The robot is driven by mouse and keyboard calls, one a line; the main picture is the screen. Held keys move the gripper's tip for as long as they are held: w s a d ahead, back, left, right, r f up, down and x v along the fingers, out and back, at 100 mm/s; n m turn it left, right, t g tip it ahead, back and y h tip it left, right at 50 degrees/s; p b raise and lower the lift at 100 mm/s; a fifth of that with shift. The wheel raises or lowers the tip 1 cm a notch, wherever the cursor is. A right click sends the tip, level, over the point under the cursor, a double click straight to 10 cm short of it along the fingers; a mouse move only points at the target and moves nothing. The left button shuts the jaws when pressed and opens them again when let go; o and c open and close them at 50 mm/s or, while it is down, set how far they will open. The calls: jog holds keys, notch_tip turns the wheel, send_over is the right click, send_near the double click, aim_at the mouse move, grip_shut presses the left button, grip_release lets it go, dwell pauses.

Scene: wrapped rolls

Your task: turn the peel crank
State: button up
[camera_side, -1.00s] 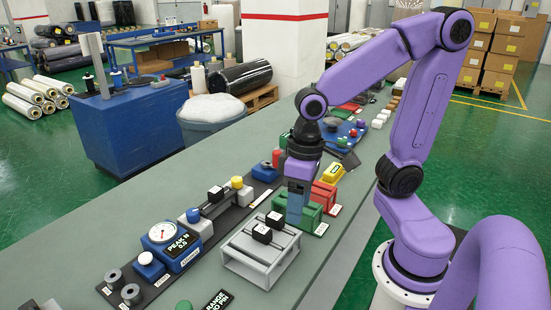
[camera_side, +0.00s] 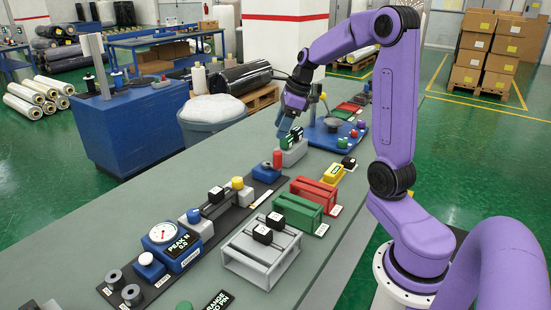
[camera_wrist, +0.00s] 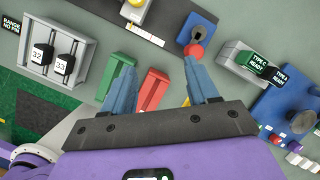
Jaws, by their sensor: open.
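The peel crank shows as a red knob (camera_side: 277,158) on a blue block (camera_side: 266,174) at the far end of the dark peel-tester base (camera_side: 225,212). In the wrist view its red knob (camera_wrist: 195,51) lies just beyond the right fingertip, in front of its blue block (camera_wrist: 198,27). My gripper (camera_side: 284,126) is raised above the table, beyond the crank in the side view. In the wrist view my gripper (camera_wrist: 160,82) has its fingers spread wide, with nothing between them. Whether the right finger touches the knob cannot be told; in the side view they look apart.
A grey block with dark-green "TYPE" labelled pieces (camera_side: 291,146) stands beside the crank. Green (camera_side: 297,213) and red (camera_side: 314,193) holders and a grey rack with numbered pieces (camera_side: 262,250) stand nearer. A blue-based device (camera_side: 335,136) stands behind. Bare table lies left of the base.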

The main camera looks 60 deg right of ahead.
aim_at(278, 152)
jog(key=d+m+t, duration=0.1)
jog(key=d+m, duration=0.4)
jog(key=d, duration=0.2)
jog(key=shift+h, duration=0.4)
jog(key=x, duration=1.6)
jog(key=shift+s+a+f, duration=0.1)
jog(key=shift+f, duration=0.4)
jog(key=c, duration=0.9)
